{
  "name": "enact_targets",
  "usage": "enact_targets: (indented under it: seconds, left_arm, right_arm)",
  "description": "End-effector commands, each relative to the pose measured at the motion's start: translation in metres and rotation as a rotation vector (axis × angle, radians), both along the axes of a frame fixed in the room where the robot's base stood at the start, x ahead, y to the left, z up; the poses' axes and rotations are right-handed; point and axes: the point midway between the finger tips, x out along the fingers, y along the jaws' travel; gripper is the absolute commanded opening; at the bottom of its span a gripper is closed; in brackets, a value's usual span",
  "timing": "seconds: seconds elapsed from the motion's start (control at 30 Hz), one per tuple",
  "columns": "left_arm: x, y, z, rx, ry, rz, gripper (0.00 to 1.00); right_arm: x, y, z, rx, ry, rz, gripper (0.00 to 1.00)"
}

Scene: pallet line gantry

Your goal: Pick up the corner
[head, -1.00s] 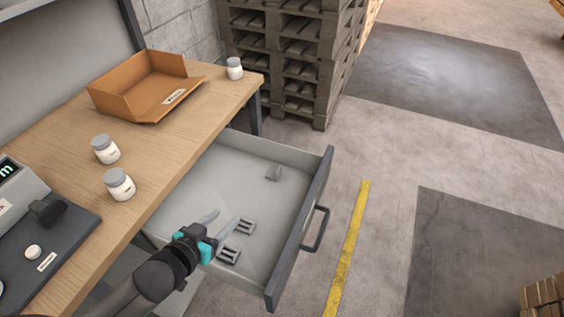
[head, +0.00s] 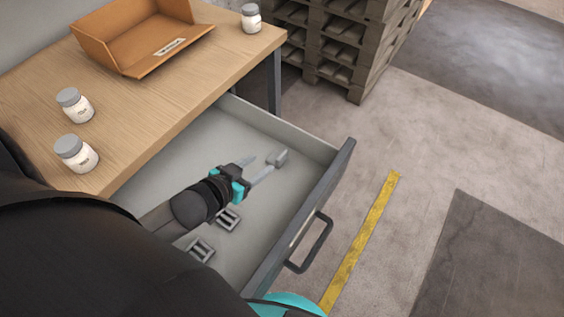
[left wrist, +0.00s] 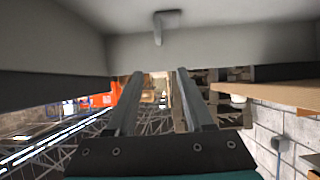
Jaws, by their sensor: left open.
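The corner (head: 278,157), a small grey angled piece, lies in the open drawer near its far end. In the left wrist view the corner (left wrist: 167,20) shows at the top centre, beyond the fingertips. My left gripper (head: 260,165) is over the drawer, open, with its fingers pointing toward the corner. One fingertip overlaps the corner's near side in the head view; I cannot tell whether they touch. In the left wrist view nothing is between the fingers (left wrist: 160,76). My right gripper is not in view.
Two grey slotted pieces (head: 228,219) (head: 201,250) lie in the drawer nearer me. The drawer front (head: 318,205) with its handle stands out over the floor. The wooden bench (head: 130,110) holds white jars (head: 76,153) and an orange bin (head: 140,40). Pallets (head: 350,45) stand behind.

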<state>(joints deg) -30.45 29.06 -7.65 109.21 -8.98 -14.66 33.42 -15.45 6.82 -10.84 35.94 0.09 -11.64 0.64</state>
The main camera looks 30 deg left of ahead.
Motion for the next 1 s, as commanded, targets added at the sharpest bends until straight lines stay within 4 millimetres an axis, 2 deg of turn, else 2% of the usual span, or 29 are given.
enact_targets:
  seconds: [0.03, 0.27, 0.43, 0.5, 1.0]
  left_arm:
    - [0.0, 0.0, -0.011, 0.0, -0.001, 0.0, 0.53]
    - [0.007, -0.001, -0.022, 0.001, -0.002, 0.0, 0.53]
    - [0.028, -0.004, -0.034, 0.0, -0.004, 0.0, 0.53]
    - [0.038, -0.005, -0.039, -0.001, -0.004, 0.0, 0.53]
    - [0.081, -0.011, -0.062, 0.0, -0.002, 0.0, 0.53]
  right_arm:
    - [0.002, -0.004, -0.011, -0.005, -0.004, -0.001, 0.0]
    - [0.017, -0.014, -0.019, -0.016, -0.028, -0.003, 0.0]
    - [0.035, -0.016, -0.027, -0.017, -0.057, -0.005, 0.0]
    - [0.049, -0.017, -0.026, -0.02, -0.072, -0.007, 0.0]
    - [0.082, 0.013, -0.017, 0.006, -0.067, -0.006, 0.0]
